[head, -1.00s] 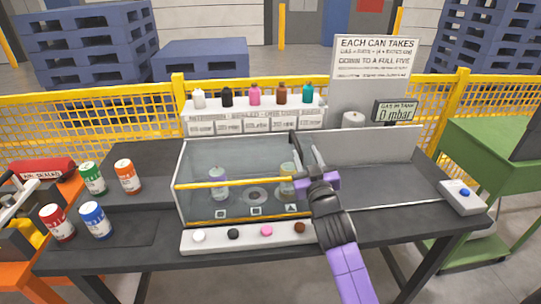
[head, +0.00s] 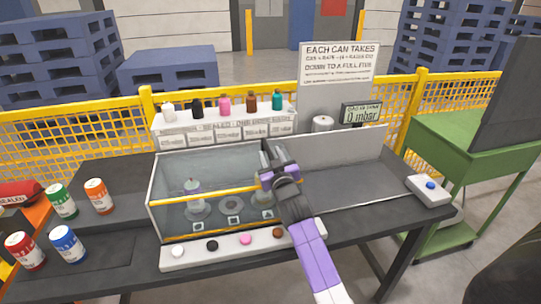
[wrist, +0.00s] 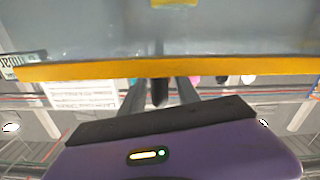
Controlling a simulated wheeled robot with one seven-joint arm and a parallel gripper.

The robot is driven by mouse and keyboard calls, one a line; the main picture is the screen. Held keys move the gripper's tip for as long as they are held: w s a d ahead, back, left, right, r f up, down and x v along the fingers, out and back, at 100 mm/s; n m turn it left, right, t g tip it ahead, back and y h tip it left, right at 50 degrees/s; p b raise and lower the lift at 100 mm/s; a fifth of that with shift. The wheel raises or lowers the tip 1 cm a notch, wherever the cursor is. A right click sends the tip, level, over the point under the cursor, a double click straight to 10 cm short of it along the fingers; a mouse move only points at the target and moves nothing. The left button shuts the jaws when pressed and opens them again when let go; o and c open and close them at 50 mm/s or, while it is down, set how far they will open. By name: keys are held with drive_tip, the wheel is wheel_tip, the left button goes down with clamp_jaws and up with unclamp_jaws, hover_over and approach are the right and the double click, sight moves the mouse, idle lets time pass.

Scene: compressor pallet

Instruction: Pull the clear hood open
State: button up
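The clear hood (head: 200,168) is a see-through box on the bench with a yellow bar (head: 205,196) across its front; it looks closed over its contents. The bar crosses the wrist view (wrist: 90,68) as a wide yellow band. My gripper (head: 271,152) is at the hood's right end, beside the bar's right end. In the wrist view its two grey fingers (wrist: 160,90) stand apart, with a dark piece between them. Their tips end near or behind the bar; I cannot tell if they touch it. A can (head: 194,188) and a round ring (head: 232,205) show inside the hood.
A pale strip with coloured buttons (head: 212,246) runs along the hood's front. Coloured cans (head: 97,196) stand at left. A bottle shelf (head: 225,130) and a gauge display (head: 362,114) are behind. The bench right of the hood is clear up to a blue-button box (head: 428,190).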

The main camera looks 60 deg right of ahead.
clamp_jaws()
idle(1.4)
